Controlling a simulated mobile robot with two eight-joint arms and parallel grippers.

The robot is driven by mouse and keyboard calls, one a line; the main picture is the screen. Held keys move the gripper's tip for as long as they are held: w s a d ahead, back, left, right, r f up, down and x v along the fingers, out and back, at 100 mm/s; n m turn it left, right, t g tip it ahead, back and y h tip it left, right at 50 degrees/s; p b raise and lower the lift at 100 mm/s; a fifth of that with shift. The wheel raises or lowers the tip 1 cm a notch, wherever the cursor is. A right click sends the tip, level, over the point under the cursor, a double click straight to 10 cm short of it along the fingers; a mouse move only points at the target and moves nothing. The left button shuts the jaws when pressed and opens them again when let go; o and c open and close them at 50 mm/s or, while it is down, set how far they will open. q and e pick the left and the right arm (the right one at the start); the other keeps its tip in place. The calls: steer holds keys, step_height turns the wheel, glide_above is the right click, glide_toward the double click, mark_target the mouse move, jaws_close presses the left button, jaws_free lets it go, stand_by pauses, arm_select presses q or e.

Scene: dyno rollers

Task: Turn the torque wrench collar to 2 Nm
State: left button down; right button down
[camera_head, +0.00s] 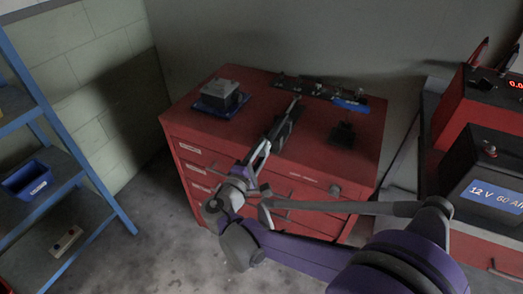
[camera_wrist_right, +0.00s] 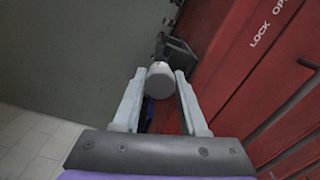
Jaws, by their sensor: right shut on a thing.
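The torque wrench (camera_head: 292,108) lies in a dark holder on top of the red cabinet, its near end toward me. My right gripper (camera_head: 262,150) reaches in from the front, at the cabinet's front edge. In the right wrist view, its two pale fingers (camera_wrist_right: 160,76) are closed around the wrench's round light-grey end, the collar (camera_wrist_right: 160,83), one finger on each side. The collar faces the wrist camera end-on and hides most of the wrench. No scale marks can be read. My left gripper is not in view.
On the red cabinet (camera_head: 320,150) stand a grey block on a blue base (camera_head: 221,95), a dark rack (camera_head: 315,90) with a blue label along the back, and a small black stand (camera_head: 342,134). A 12 V battery (camera_head: 485,178) is at right, a blue shelf (camera_head: 50,160) at left.

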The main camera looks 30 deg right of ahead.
stand_by(0.5)
steer(key=shift+c, duration=2.2)
jaws_free()
steer(key=v, duration=1.1)
steer(key=s+d+f+m+g+y+p, duration=0.5)
steer(key=s+d+g+y, duration=0.15)
steer(key=s, duration=0.25)
steer(key=s+a+m+y+p, duration=0.4)
steer(key=s+a+m+y, duration=0.1)
steer(key=s+a+y, duration=0.1)
steer(key=shift+s+r+m+t+y, duration=0.3)
steer(key=shift+s+r+t+y, duration=0.15)
steer(key=shift+y, duration=0.4)
